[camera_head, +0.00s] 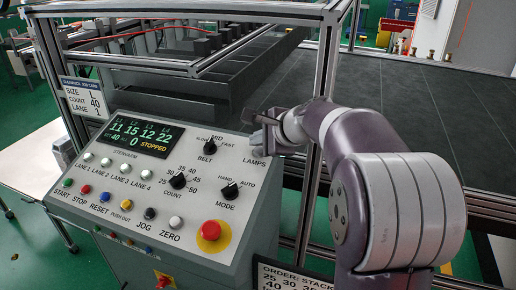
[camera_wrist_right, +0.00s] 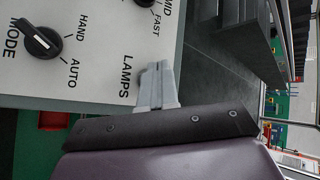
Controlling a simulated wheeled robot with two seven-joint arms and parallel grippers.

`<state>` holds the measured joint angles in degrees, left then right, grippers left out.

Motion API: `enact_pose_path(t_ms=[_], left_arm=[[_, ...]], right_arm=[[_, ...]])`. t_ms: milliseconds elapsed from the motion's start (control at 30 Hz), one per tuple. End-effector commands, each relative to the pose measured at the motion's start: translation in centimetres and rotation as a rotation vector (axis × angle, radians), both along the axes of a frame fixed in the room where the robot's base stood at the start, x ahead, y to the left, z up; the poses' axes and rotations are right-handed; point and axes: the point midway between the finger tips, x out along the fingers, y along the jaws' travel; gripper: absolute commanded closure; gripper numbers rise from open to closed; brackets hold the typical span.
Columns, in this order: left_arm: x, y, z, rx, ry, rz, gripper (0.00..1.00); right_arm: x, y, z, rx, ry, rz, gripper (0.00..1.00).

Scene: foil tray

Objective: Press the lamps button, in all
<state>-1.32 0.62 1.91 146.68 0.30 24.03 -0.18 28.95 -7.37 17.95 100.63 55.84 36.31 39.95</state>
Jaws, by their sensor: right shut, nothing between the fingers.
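The control panel (camera_head: 150,215) carries the printed LAMPS label (camera_head: 253,161) near its upper right corner. The label also shows in the wrist view (camera_wrist_right: 127,73). No lamps button shows in either view; the spot beside the label is covered by my right gripper (camera_head: 260,118). Its grey fingers (camera_wrist_right: 158,72) are shut together with nothing between them, right beside the label, over the panel's edge area. I cannot tell whether the fingertips touch the panel or a button. My left gripper is not in view.
The BELT knob (camera_head: 209,145) and MODE knob (camera_head: 229,190) sit close to the label. A red stop button (camera_head: 210,231) on yellow is at the lower right, and several small coloured buttons line the left. Metal frame posts (camera_head: 318,150) stand just right of the panel. The display (camera_head: 139,135) reads STOPPED.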

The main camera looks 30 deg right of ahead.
Motion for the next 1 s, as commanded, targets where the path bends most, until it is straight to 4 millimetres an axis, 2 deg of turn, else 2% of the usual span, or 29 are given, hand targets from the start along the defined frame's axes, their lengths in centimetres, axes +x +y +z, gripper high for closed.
enact_pose_path(t_ms=[500,1000], left_arm=[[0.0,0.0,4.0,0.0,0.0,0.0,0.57],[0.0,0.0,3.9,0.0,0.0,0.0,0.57]], right_arm=[[-0.8,1.0,4.7,-0.001,-0.001,0.0,1.0],[-0.9,1.1,4.8,-0.001,0.0,0.001,1.0]])
